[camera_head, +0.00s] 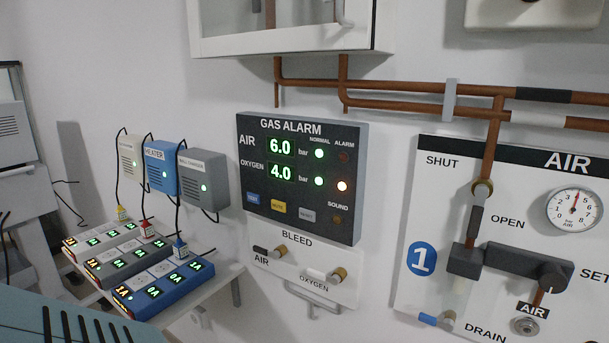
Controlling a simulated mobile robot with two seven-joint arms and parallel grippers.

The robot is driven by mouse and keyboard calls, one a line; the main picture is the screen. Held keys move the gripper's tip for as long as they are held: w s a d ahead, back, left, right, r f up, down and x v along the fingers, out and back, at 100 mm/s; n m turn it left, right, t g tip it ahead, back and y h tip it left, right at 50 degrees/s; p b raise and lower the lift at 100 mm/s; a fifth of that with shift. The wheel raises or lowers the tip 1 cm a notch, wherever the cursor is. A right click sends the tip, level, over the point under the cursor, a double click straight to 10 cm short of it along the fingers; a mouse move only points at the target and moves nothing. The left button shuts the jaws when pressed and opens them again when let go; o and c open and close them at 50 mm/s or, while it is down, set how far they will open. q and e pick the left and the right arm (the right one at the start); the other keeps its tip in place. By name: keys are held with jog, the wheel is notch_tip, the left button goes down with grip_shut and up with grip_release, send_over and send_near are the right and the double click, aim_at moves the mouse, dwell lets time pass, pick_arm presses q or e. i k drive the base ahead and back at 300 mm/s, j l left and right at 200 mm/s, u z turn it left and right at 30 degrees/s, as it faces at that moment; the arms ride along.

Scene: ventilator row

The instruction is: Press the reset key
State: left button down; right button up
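The gas alarm panel (300,135) is a dark box on the white wall in the middle of the view. The reset key (306,216) is a grey key at the right end of its bottom row. A yellow mute key (278,207) and a blue test key (252,198) sit to its left. The display reads air 6.0 bar and oxygen 4.0 bar. Both green normal lamps are lit. The oxygen alarm lamp (343,186) glows; the air alarm lamp (343,158) and sound lamp (337,220) look dark. Neither of my grippers is in view.
The bleed plate (305,272) with two valves is below the panel. An air board (515,210) with gauge and levers is at the right. Copper pipes and a cabinet (285,35) are above. Nothing blocks the panel's front.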

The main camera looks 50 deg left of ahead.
aim_at(304, 214)
jog(key=u, duration=1.55)
